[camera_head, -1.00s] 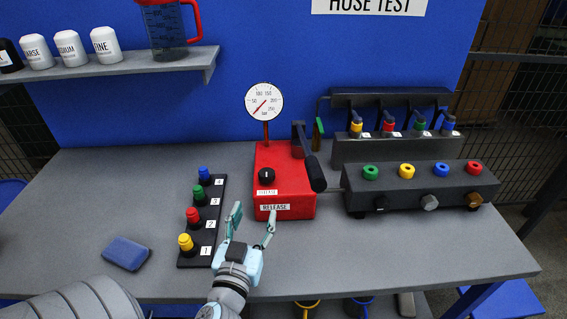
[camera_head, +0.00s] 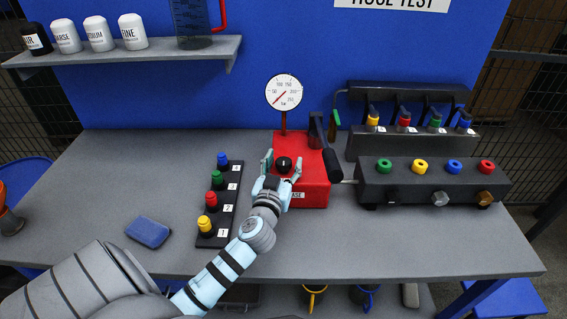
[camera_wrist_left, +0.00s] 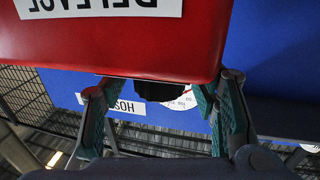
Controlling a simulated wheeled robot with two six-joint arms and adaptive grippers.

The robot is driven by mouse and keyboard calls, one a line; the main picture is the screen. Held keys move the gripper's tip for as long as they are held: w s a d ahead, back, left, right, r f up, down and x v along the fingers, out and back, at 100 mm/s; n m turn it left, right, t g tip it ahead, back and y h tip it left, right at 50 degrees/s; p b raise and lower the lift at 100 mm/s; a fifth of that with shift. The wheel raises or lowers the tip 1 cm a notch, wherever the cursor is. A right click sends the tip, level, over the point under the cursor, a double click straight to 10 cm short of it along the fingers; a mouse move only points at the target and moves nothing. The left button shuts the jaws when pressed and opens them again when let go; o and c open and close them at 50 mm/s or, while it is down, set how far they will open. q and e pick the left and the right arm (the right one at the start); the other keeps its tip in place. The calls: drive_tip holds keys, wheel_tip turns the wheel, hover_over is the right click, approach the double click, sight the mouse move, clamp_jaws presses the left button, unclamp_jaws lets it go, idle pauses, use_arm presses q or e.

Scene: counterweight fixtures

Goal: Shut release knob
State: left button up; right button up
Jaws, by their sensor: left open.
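The black release knob (camera_head: 284,164) sits on top of the red pump box (camera_head: 315,191), under the pressure gauge (camera_head: 283,92). My left gripper (camera_head: 282,162) is open, with one finger on each side of the knob. I cannot tell whether the fingers touch it. In the left wrist view a dark round part, likely the knob (camera_wrist_left: 160,90), shows between the spread fingers (camera_wrist_left: 158,102), partly behind the red box (camera_wrist_left: 130,45). The gauge needle points to the lower left. My right gripper is not in view.
The pump's black lever (camera_head: 332,160) stands just right of the gripper. A black strip with several colored plugs (camera_head: 216,205) lies left of my arm. A dark manifold block (camera_head: 420,188) stands at right.

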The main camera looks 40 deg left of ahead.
use_arm(q)
drive_tip(key=shift+f, duration=0.1)
drive_tip(key=c, duration=1.2)
